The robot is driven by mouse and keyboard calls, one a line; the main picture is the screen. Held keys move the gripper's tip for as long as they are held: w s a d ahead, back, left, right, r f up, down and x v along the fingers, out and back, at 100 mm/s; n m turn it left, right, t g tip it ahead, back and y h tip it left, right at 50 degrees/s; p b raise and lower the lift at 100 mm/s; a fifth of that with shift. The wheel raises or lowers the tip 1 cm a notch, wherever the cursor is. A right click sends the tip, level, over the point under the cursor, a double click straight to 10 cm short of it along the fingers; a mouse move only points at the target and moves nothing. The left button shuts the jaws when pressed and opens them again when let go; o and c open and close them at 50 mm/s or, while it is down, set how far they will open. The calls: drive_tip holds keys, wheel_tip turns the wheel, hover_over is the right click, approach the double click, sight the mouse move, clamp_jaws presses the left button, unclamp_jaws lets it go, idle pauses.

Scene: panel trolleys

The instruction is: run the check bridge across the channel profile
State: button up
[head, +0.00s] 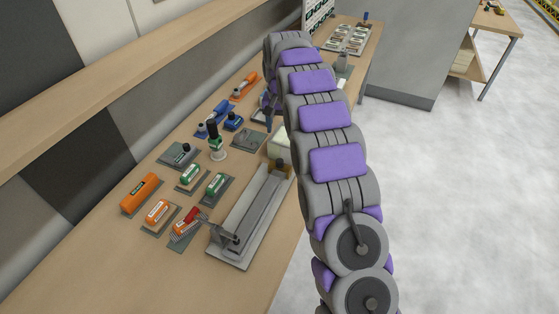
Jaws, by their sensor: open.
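The channel profile (254,210) is a long grey metal strip on a flat plate along the bench's front edge, running away from me. A small grey piece with a bar (226,236) sits at its near end; it may be the check bridge, but I cannot tell. A dark upright knob (280,164) stands at the far end, close beside my arm. My gripper (268,108) seems to show small and partly covered left of my arm, beyond the profile, apart from it, with open jaws. Whether it touches anything is unclear.
Left of the profile lie orange (140,192), green (214,184) and blue (215,116) tools on grey pads. A green and white tool (215,142) stands upright. A shelf (110,95) runs above the bench's back edge. The bench's near end (130,260) and the floor (450,210) at right are clear.

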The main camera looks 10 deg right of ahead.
sight(280, 161)
wheel_tip(280, 161, down, 16)
drive_tip(key=b, duration=0.3)
drive_tip(key=shift+r, duration=0.2)
clamp_jaws()
idle(0.4)
